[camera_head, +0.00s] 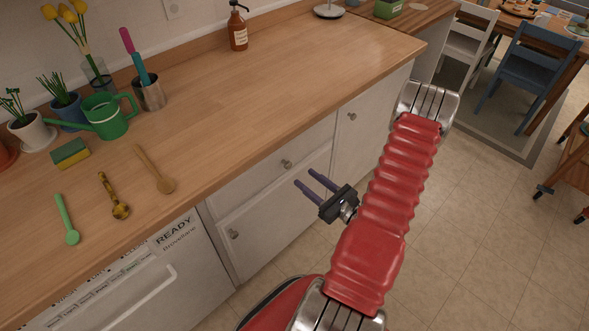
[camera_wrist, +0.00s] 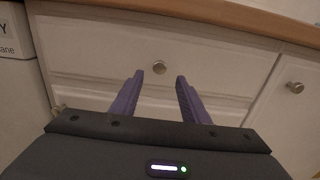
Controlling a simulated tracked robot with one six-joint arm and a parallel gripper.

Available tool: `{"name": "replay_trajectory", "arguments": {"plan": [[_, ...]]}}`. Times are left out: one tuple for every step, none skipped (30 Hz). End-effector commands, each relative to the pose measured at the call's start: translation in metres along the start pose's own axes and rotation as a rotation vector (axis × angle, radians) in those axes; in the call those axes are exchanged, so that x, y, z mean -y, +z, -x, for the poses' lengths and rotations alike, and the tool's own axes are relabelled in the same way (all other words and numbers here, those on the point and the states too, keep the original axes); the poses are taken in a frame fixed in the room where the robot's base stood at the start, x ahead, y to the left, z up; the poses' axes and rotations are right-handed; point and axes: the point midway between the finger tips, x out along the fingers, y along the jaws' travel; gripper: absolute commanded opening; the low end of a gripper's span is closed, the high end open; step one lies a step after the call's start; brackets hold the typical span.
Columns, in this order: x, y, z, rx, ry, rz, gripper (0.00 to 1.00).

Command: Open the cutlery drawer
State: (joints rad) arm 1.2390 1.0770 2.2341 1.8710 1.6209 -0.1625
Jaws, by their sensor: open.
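A white drawer (camera_head: 262,172) sits under the wooden counter, right of the dishwasher. Its front looks shut flush, with a round metal knob (camera_head: 287,164) near its middle. The drawer front (camera_wrist: 110,58) and its knob (camera_wrist: 159,67) also show in the wrist view. My gripper (camera_head: 304,179) is open and empty, its two purple fingers pointing at the drawer. In the wrist view the fingers (camera_wrist: 158,84) are spread, with the knob seen between and beyond their tips. The fingers look apart from the knob. No label on the drawer shows.
A cabinet door (camera_head: 262,222) with a knob is below the drawer; another door (camera_head: 362,125) is to its right. The dishwasher (camera_head: 150,275) is at left. Spoons, a sponge and a watering can (camera_head: 104,116) stand on the counter (camera_head: 235,105). Floor (camera_head: 470,220) at right is clear.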

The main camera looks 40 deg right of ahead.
Motion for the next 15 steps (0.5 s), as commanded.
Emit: {"name": "replay_trajectory", "arguments": {"plan": [[-0.001,0.000,-0.006,0.000,0.004,0.000,0.41],[-0.001,0.000,-0.009,0.000,0.004,0.000,0.41],[-0.001,0.000,-0.014,0.000,0.003,0.000,0.41],[-0.002,0.000,-0.017,0.000,0.004,0.000,0.41],[-0.002,0.000,-0.020,0.000,0.004,0.000,0.41],[-0.001,0.000,-0.025,0.000,0.004,0.000,0.41],[-0.001,0.000,-0.028,0.000,0.004,0.001,0.41],[-0.001,0.000,-0.032,0.000,0.004,0.001,0.41],[-0.001,0.000,-0.037,0.000,0.004,0.001,0.41],[-0.001,0.000,-0.040,0.001,0.004,0.001,0.41],[-0.002,0.000,-0.043,0.001,0.004,0.000,0.41],[-0.002,0.000,-0.048,0.001,0.004,0.000,0.41],[-0.001,0.000,-0.051,0.000,0.004,0.000,0.41],[-0.001,0.000,-0.054,0.000,0.004,0.000,0.41],[-0.001,0.000,-0.058,0.000,0.004,0.001,0.41]]}}
